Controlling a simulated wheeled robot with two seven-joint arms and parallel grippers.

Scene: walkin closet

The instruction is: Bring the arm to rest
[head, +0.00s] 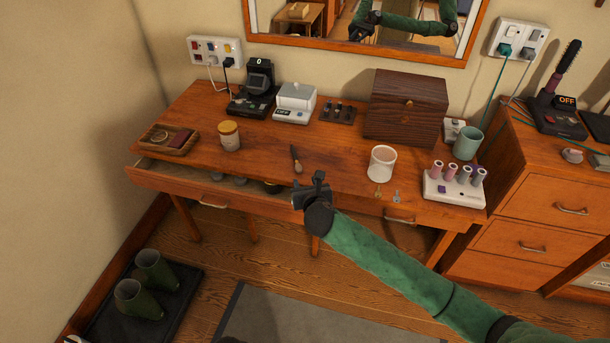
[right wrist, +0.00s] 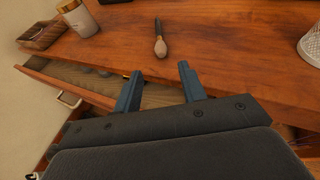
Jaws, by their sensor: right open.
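My right arm (head: 395,260) is green and reaches in from the lower right in the head view. Its gripper (head: 316,184) is over the front edge of the wooden dressing table (head: 330,150). In the right wrist view the two dark fingers of the right gripper (right wrist: 160,74) stand apart with nothing between them. A small brush (head: 296,158) lies on the tabletop just beyond the fingers; it also shows in the right wrist view (right wrist: 160,40). My left gripper is not directly in view.
The table's left drawer (head: 190,188) is partly pulled out. A white cup (head: 382,163), a lidded jar (head: 229,136), a wooden box (head: 405,108) and a wooden tray (head: 150,139) stand on the table. Green boots (head: 143,290) are on a floor tray at left.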

